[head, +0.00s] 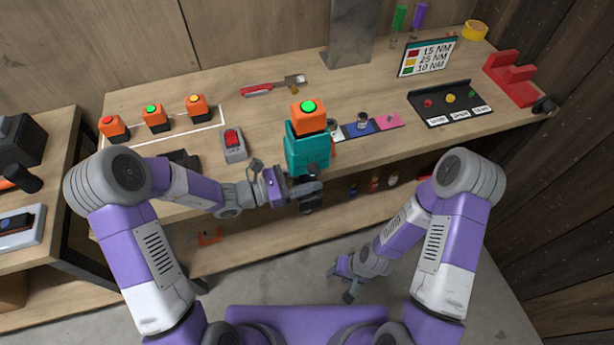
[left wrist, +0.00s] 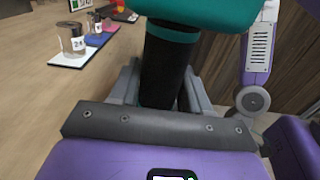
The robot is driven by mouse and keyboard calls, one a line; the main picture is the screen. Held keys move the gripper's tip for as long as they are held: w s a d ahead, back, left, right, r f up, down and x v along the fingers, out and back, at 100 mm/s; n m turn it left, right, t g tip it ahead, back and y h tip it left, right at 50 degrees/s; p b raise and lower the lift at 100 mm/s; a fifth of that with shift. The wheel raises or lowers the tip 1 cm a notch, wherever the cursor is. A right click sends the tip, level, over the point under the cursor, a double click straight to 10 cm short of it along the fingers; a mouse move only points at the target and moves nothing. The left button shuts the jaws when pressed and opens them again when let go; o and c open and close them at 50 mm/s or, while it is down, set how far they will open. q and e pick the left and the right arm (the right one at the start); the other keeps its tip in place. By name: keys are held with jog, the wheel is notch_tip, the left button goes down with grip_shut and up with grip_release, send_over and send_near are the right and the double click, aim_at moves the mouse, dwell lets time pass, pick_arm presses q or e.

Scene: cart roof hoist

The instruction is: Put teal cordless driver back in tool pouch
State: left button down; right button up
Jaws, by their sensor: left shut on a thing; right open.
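The teal cordless driver (head: 307,155) is up in the air at the bench's front edge, its teal part uppermost. An orange block with a green button (head: 309,115) shows directly on top of it. My left gripper (head: 306,194) is shut on the driver's black handle. In the left wrist view the black handle (left wrist: 165,72) stands between the fingers, with the teal part above. My right gripper (head: 346,283) is open and empty, low over the floor in front of the bench. I cannot make out a tool pouch for certain.
Orange blocks with red, green and yellow buttons (head: 154,118) stand at the bench's left. A grey switch box (head: 233,145) and a red-handled tool (head: 273,86) lie nearby. Weights stand on coloured pads (head: 361,128) right of the driver. A lower shelf (head: 270,232) runs beneath.

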pick_arm(q)
jog(key=shift+f+b, duration=0.45)
jog(key=shift+f, duration=0.1)
dwell(0.5)
